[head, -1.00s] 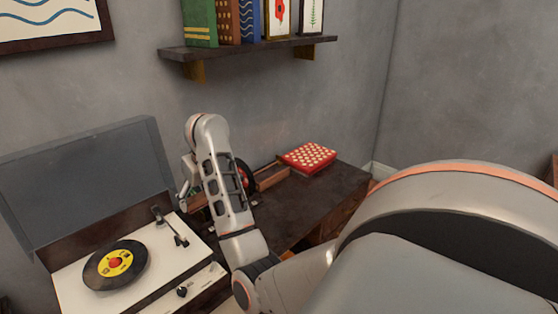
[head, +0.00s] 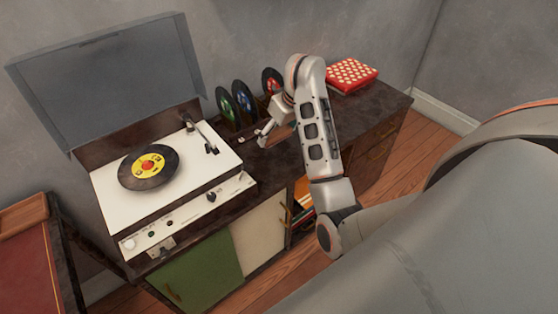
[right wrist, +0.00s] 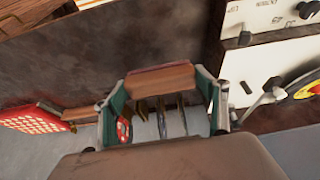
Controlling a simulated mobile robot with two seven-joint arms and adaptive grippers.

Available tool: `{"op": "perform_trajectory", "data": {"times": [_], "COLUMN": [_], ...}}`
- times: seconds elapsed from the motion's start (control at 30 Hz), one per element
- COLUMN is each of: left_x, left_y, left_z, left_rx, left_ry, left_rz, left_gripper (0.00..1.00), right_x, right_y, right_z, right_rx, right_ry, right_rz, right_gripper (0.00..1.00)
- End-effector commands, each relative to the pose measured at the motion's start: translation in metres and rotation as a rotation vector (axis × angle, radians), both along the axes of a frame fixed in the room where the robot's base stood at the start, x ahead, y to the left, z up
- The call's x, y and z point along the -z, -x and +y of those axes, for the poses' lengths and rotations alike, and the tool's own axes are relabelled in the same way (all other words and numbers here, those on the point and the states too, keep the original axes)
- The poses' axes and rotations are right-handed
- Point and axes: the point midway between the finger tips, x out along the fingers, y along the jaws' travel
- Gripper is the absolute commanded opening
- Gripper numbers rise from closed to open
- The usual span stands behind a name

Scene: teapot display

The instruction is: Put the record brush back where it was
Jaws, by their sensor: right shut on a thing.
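The record brush (right wrist: 160,79) is a reddish-brown wooden bar in the right wrist view. It lies across between the two fingertips of my right gripper (right wrist: 162,84), which is shut on it. In the head view my right gripper (head: 270,138) is over the dark cabinet top, in front of the record rack and right of the record player. The arm partly hides the gripper and the rack there. Whether the brush touches the cabinet top cannot be told. My left gripper is in neither view.
The record player (head: 105,196) has its lid (head: 110,80) raised and a black record (head: 135,178) on it. Several records (head: 226,106) stand in the rack. A red-and-white dotted box (head: 352,74) lies at the right rear. The cabinet top (head: 385,100) is bare at the right.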

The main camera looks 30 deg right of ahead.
Motion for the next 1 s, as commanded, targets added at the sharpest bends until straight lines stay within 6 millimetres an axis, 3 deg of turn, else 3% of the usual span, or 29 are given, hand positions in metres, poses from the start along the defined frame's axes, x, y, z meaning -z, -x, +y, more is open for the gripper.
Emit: {"op": "perform_trajectory", "data": {"times": [0.1, 0.3, 0.47, 0.7, 1.0], "left_x": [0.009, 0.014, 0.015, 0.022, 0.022], "left_y": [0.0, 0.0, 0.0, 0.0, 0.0], "left_z": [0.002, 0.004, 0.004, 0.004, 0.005], "left_rx": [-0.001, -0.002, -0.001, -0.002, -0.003], "left_ry": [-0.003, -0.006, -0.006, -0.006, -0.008], "left_rz": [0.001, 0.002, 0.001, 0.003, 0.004], "left_gripper": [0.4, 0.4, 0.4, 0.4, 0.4], "right_x": [0.032, 0.061, 0.071, 0.104, 0.108], "right_y": [0.001, 0.001, 0.0, 0.001, 0.0], "right_z": [0.0, 0.0, 0.0, 0.0, 0.0], "right_rx": [0.0, 0.0, -0.001, 0.0, 0.0], "right_ry": [-0.001, 0.001, 0.001, 0.001, 0.001], "right_rz": [0.004, 0.002, 0.002, 0.002, -0.001], "right_gripper": [0.52, 0.52, 0.52, 0.52, 0.52]}}
